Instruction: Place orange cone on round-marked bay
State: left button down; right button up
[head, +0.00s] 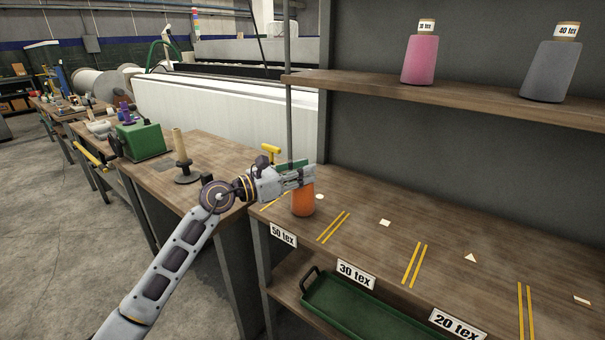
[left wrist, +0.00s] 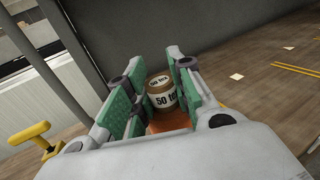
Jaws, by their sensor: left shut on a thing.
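The orange cone (head: 303,203) is upright at the left end of the wooden shelf, above the 50 tex label. My left gripper (head: 298,176) is shut around its upper part. In the left wrist view, the cone's tan top marked 50 tex (left wrist: 162,95) sits between the green finger pads (left wrist: 155,100). The white round mark (head: 320,197) shows just to the right of the cone, in the leftmost bay. The cone's base is at or close above the shelf surface; I cannot tell whether it touches. My right gripper is not in view.
Paired yellow lines (head: 333,227) divide the shelf into bays, with a white square mark (head: 385,223) and triangle mark (head: 470,258) further right. Pink (head: 420,60) and grey (head: 550,72) cones stand on the upper shelf. A metal post (head: 289,115) rises close behind my gripper. A green tray (head: 350,310) lies below.

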pick_arm(q)
jog(key=shift+r, duration=0.1)
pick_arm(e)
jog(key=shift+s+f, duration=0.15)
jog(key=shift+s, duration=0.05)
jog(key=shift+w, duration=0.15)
pick_arm(q)
jog(key=c, duration=1.7)
grip_release()
jog(key=shift+f, duration=0.2)
jog(key=o, duration=0.5)
jog(key=shift+c, duration=0.2)
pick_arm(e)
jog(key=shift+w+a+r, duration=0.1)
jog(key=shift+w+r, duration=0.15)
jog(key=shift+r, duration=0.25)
pick_arm(q)
jog(key=shift+r, duration=0.15)
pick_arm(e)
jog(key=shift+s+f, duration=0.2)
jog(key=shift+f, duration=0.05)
